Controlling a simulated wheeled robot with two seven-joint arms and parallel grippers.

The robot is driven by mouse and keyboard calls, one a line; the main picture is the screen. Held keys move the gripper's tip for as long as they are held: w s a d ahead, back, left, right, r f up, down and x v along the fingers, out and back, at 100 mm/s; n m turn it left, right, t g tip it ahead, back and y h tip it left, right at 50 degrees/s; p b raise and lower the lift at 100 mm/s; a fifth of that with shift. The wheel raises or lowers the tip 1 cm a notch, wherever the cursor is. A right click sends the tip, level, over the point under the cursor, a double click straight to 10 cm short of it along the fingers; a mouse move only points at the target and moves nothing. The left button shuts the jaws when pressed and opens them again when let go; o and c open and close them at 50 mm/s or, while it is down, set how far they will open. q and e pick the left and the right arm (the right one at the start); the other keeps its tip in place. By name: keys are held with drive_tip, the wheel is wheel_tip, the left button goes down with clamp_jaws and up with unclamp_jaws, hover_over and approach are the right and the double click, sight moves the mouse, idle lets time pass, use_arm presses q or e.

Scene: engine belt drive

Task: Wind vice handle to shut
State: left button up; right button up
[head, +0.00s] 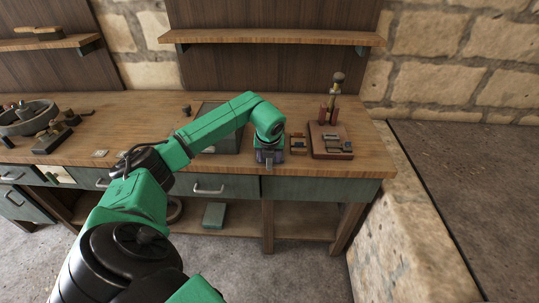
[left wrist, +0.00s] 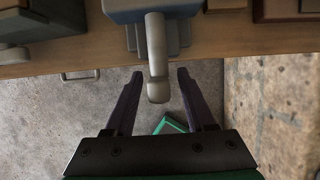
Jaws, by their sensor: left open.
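The vice (left wrist: 172,8) is a blue-grey body with stepped metal parts at the front edge of the workbench, at the top of the left wrist view. Its handle (left wrist: 156,60) is a pale grey bar with a rounded end, pointing down the picture. My left gripper (left wrist: 160,74) is open, with one dark finger on each side of the handle's end. Gaps show between the handle and both fingers in the picture; I cannot tell the depth. In the head view my left gripper (head: 268,157) is at the bench's front edge, and my wrist hides most of the vice.
The wooden workbench (head: 125,128) has drawers below. To the right of my gripper stands a reddish board (head: 318,154) with small parts and an upright post. A stone wall (head: 405,215) borders the bench on the right. A green box (head: 214,215) sits on the lower shelf.

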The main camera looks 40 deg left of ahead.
use_arm(q)
clamp_jaws()
